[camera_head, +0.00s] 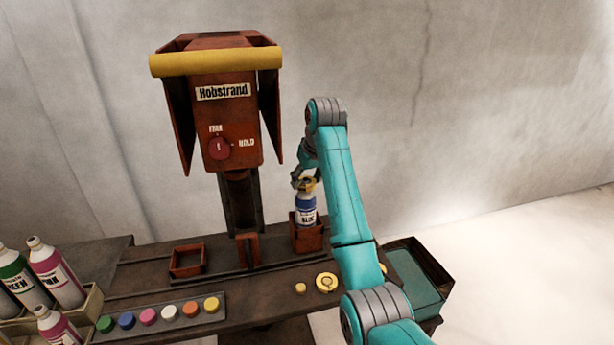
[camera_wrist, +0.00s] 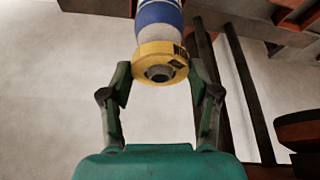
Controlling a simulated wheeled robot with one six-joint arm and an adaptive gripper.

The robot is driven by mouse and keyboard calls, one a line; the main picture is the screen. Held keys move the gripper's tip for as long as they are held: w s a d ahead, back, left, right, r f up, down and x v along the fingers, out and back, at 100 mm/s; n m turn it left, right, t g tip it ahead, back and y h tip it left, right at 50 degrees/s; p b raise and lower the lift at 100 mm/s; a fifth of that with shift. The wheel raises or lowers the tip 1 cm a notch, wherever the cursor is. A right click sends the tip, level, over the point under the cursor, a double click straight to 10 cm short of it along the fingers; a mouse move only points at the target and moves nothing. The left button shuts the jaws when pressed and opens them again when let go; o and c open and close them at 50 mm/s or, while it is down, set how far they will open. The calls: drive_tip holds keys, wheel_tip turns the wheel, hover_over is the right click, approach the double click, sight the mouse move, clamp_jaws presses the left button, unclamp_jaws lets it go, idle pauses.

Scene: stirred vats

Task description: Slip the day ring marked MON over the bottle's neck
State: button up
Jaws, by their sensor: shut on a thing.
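The bottle (camera_head: 307,209) has a blue label and stands upright in a red-brown square holder (camera_head: 308,238). Its blue and white body shows at the top of the wrist view (camera_wrist: 158,22). A yellow ring (camera_wrist: 155,50) with dark, partly cut-off lettering sits around the bottle's neck, and the neck's open mouth (camera_wrist: 160,73) shows through it. My gripper (camera_wrist: 160,72) is shut on this ring, one finger on each side. In the head view my gripper (camera_head: 304,183) is right above the bottle, with the ring small between the fingers. How far down the ring sits is hard to tell.
A red-brown machine (camera_head: 225,120) marked Hobstrand, with a red FREE/HOLD knob (camera_head: 219,148), stands behind the bench. An empty square holder (camera_head: 188,260), a row of coloured caps (camera_head: 169,313), another yellow ring (camera_head: 327,282) and a small yellow cap (camera_head: 300,288) are on the bench. Bottles crowd the left.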

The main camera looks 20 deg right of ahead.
drive_tip(key=shift+f, duration=0.25)
drive_tip(key=shift+f, duration=0.7)
drive_tip(key=o, duration=0.8)
drive_tip(key=shift+r, duration=0.15)
wheel_tip(320, 180, up, 10)
drive_tip(key=shift+f, duration=0.15)
idle(0.4)
